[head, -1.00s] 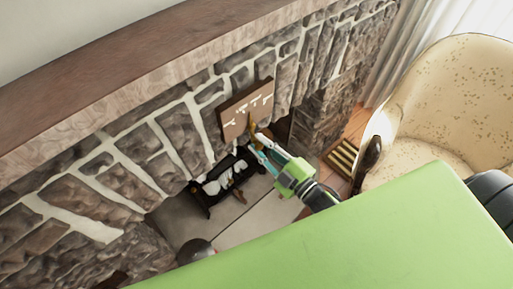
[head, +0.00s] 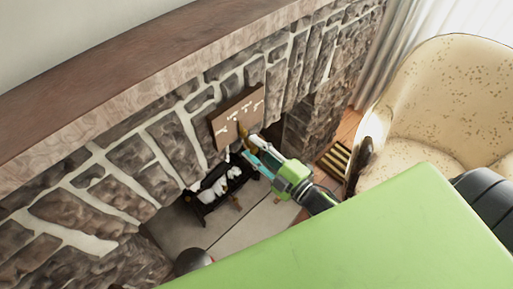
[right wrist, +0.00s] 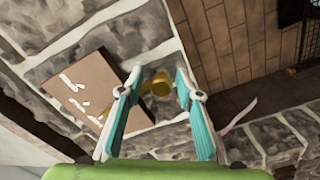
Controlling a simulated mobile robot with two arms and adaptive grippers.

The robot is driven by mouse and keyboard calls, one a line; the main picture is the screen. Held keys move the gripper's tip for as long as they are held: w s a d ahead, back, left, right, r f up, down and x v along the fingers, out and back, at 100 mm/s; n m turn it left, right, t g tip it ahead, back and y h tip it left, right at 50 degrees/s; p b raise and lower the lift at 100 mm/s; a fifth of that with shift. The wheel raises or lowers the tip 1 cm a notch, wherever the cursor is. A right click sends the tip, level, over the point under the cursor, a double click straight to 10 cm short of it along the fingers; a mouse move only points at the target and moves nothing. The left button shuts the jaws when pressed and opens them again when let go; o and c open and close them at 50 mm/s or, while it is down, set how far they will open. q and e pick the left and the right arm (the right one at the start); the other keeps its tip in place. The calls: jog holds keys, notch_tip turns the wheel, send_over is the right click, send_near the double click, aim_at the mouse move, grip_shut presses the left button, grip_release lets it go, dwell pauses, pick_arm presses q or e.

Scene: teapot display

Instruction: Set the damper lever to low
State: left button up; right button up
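The damper plate (head: 237,116) is a brown panel with white markings on the stone fireplace front. It also shows at the left in the right wrist view (right wrist: 84,88). A brass lever (head: 243,131) sticks out at its lower edge; its rounded end (right wrist: 160,84) shows between my fingers in the right wrist view. My right gripper (head: 249,146) is open in front of the lever, with its teal fingers (right wrist: 160,75) apart on either side of the knob in the picture. I cannot tell whether a finger touches it. My left gripper is not in view.
A black grate with pale logs (head: 216,188) stands below the plate, by the firebox. A wooden mantel (head: 130,75) runs above the stones. A cream armchair (head: 440,105) stands at the right, with a slatted floor vent (head: 336,159) beside the hearth.

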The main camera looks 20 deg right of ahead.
jog(key=shift+d, duration=0.1)
jog(key=shift+s+d+f, duration=0.1)
jog(key=shift+s+d, duration=0.05)
jog(key=shift+s, duration=0.15)
jog(key=v, duration=1.1)
jog(key=shift+s, duration=0.2)
